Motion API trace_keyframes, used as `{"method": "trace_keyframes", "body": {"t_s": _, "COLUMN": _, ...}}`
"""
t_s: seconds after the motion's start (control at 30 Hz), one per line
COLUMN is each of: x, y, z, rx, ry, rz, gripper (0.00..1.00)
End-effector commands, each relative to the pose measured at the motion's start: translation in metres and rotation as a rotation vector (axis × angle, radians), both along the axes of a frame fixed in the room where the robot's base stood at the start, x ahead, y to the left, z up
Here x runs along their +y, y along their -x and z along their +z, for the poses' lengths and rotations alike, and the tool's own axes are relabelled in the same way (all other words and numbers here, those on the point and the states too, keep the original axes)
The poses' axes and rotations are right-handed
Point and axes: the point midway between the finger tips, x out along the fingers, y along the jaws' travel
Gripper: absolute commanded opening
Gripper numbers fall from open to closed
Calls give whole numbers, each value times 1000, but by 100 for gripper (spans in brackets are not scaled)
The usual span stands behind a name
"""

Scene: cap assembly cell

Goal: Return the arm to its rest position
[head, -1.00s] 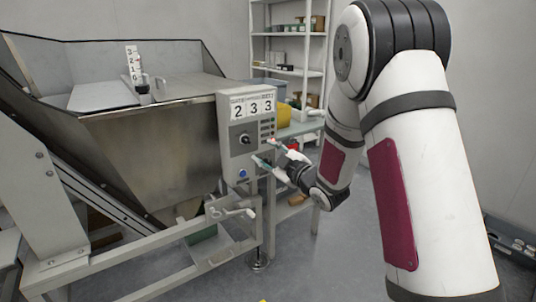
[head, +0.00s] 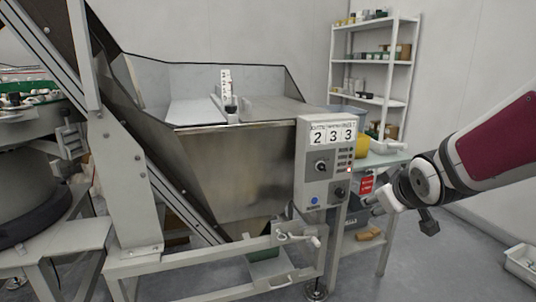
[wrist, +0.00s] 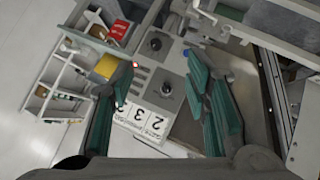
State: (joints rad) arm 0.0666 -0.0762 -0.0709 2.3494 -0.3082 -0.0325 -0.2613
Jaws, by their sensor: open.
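My gripper (head: 371,203) is at the right of the head view, beside the control box (head: 326,165) of the metal hopper. Its fingers point left toward the box. In the wrist view my gripper (wrist: 160,92) shows two green-lined fingers spread apart with nothing between them. Beyond the fingers lies the control panel (wrist: 178,75) with dark knobs, a blue button and the number card 233 (wrist: 148,117). I cannot tell the exact gap to the panel, but no contact shows.
The steel hopper (head: 225,170) stands on a grey frame. A bowl feeder (head: 35,175) is at the left. A shelf rack (head: 375,70) and a bench (head: 385,160) stand behind. A grey tray (head: 522,262) lies on the floor at right. The floor at lower right is otherwise clear.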

Motion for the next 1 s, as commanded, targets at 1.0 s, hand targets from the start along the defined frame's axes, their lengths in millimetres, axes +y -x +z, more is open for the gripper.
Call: {"method": "trace_keyframes", "body": {"t_s": 1.0, "x": 66, "y": 374, "z": 11, "rx": 812, "ry": -318, "rz": -406, "gripper": 43}}
